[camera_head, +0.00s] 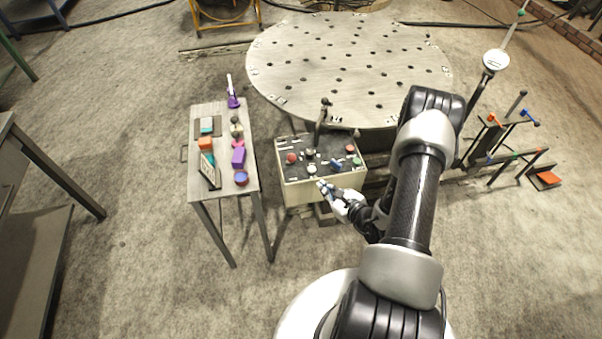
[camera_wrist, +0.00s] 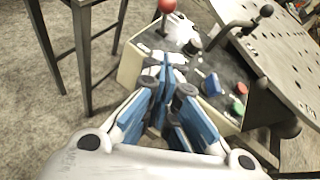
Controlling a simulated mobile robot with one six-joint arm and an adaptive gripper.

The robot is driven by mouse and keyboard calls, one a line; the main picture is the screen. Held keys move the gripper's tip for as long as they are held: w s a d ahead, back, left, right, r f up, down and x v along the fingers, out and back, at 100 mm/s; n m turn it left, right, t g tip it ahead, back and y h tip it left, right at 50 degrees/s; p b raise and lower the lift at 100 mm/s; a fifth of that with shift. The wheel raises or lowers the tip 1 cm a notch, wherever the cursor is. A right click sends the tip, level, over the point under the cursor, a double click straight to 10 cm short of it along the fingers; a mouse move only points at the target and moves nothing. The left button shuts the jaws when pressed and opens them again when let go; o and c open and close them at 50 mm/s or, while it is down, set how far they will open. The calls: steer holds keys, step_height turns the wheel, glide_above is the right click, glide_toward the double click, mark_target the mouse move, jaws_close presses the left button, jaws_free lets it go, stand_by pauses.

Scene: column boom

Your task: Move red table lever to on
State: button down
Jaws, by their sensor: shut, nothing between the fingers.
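The red lever is a red ball knob (camera_head: 291,158) at the left of the dark control panel on a cream box. In the wrist view the red ball (camera_wrist: 167,6) stands on a thin stalk near the top edge, partly cut off. I cannot tell its on or off marking. My gripper (camera_head: 321,184) is at the front edge of the box, right of and nearer than the red knob, apart from it. In the wrist view its blue-padded fingers (camera_wrist: 166,66) are together and empty, below the red ball. They hide part of the panel.
The control box (camera_head: 302,193) also carries a tall black lever (camera_head: 323,116), a blue switch (camera_head: 336,162), and green and red buttons. A small table (camera_head: 195,185) with several objects stands left. A large perforated round table (camera_head: 350,60) lies behind.

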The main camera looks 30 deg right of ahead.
mark_target(290, 159)
steer(key=shift+w, duration=0.1)
steer(key=w+r+b+x, duration=0.1)
steer(key=r+b+x, duration=0.1)
steer(key=x, duration=1)
steer(key=shift+w+a+b, duration=0.35)
steer(key=shift+b, duration=0.4)
steer(key=shift+r, duration=0.1)
steer(key=shift+w+d+r+g+p, duration=0.2)
steer(key=shift+w+r+g+p, duration=0.1)
steer(key=shift+r+g+p, duration=0.2)
